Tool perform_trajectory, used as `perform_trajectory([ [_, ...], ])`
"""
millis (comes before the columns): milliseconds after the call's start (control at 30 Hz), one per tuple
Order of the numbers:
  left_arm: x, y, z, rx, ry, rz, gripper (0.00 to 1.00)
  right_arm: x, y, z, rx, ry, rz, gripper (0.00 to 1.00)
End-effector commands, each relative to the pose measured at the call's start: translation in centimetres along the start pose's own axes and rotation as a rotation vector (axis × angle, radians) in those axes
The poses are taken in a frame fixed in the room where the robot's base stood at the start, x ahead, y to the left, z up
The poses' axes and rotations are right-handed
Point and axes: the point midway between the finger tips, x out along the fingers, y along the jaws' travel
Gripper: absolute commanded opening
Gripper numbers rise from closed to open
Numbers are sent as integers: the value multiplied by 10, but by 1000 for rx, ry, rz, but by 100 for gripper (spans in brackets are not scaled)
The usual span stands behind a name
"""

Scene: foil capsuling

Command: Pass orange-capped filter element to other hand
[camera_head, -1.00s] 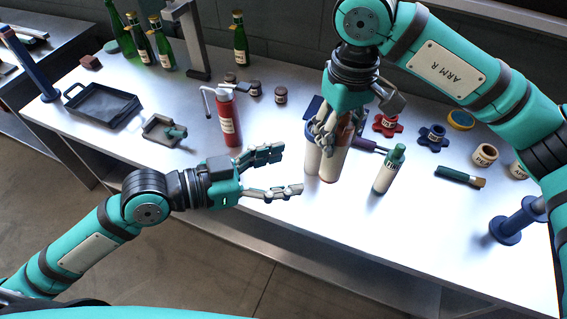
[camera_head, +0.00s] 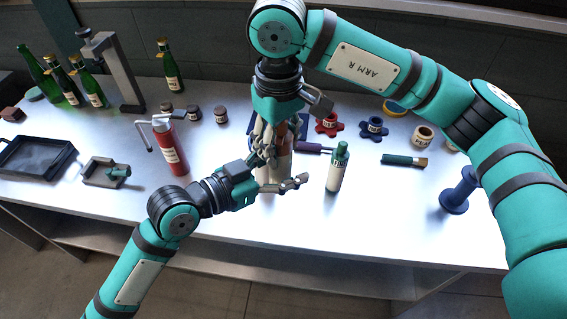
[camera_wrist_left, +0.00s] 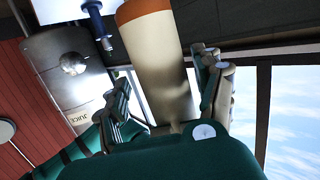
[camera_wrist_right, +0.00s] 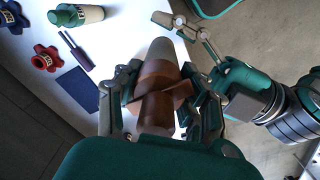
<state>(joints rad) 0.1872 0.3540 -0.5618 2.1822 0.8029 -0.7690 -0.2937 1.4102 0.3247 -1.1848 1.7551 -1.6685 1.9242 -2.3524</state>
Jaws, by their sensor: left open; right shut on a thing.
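The filter element is a cream cylinder with an orange cap. In the left wrist view the filter element (camera_wrist_left: 160,65) stands between my open left fingers (camera_wrist_left: 165,95), cap at the far end. I cannot tell whether they touch it. My right gripper (camera_wrist_right: 165,105) is shut on its brown-orange part (camera_wrist_right: 155,85) in the right wrist view; the paler body extends beyond. The fingers hide much of the element.
A green-capped bottle (camera_head: 337,168) stands just right of the grippers. A red bottle (camera_head: 171,145) stands to the left, close to my left arm. Red (camera_head: 328,122) and blue (camera_head: 374,128) knobs lie behind. A blue spool (camera_head: 460,190) stands at the right. The front table strip is clear.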

Motion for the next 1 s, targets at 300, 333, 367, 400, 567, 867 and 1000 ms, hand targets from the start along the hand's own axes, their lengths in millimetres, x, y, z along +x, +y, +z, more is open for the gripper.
perform_trajectory([
  [300, 0, 0, 0, 0, 0, 0, 58, 0, 0, 0, 0, 1, 0, 6],
  [333, 0, 0, 0, 0, 0, 0, 54, 0, 0, 0, 0, 1, 0, 6],
  [367, 0, 0, 0, 0, 0, 0, 50, 0, 0, 0, 0, 1, 0, 6],
  [400, 0, 0, 0, 0, 0, 0, 45, 0, 0, 0, 0, 1, 0, 6],
  [567, 0, 1, 0, 0, 0, 2, 24, 0, 0, 0, 1, 2, 0, 6],
  [867, 1, 4, -1, -2, 1, 8, 2, -1, 1, -2, 4, 7, 1, 6],
  [1000, 0, 3, -1, -1, 3, 7, 0, -1, 0, -2, 3, 6, 0, 59],
])
